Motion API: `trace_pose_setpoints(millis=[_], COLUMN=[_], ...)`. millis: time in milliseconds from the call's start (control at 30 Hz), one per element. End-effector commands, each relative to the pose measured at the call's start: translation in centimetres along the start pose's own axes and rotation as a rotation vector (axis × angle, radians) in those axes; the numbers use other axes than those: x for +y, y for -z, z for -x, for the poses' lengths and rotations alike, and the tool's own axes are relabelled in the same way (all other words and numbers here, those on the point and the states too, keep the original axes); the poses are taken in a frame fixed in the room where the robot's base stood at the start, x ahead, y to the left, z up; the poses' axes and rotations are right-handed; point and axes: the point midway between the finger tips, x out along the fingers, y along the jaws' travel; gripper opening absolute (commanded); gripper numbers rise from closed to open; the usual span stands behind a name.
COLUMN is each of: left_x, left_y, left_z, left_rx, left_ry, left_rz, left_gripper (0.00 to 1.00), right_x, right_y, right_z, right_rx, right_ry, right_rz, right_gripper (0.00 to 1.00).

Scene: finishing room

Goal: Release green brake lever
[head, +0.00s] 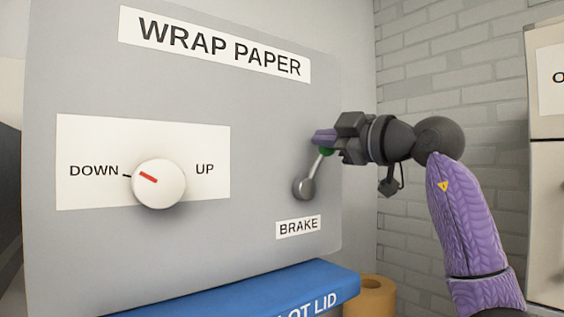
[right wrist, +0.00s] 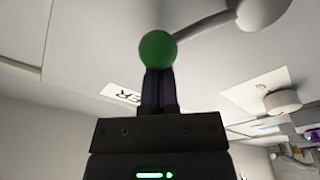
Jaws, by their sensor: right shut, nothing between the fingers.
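The brake lever (head: 308,182) is on the grey panel above the BRAKE label (head: 298,227). Its metal arm slants up and right from a round pivot to a green knob (head: 327,151), partly hidden by my gripper. My right gripper (head: 322,137) is shut and empty, its fingertips at the knob in the head view. In the right wrist view the green knob (right wrist: 157,50) sits right at the tips of the closed fingers (right wrist: 157,88); I cannot tell whether they touch. My left gripper is not in view.
A white dial (head: 159,184) with a red mark points toward DOWN on the panel's left. A blue lid (head: 250,295) juts out below the panel. A brown roll (head: 372,296) stands at the lower right, before a grey brick wall (head: 450,60).

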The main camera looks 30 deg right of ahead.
Motion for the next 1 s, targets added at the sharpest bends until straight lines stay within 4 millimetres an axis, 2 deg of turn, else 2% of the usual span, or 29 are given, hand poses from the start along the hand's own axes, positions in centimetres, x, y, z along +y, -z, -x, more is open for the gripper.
trace_pose_setpoints(millis=[167,500,1000], left_x=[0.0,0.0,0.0], left_y=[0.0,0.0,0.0], left_z=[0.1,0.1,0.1], left_rx=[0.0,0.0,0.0], left_ry=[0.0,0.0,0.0], left_rz=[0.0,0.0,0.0], left_gripper=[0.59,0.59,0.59], right_x=[0.4,0.7,0.7], right_y=[-0.9,-1.7,-1.8], right_z=[0.1,0.2,0.3], right_rx=[-0.002,-0.001,-0.001], right_ry=[-0.015,-0.015,-0.014], right_rz=[-0.107,-0.103,-0.102], right_gripper=[0.0,0.0,0.0])
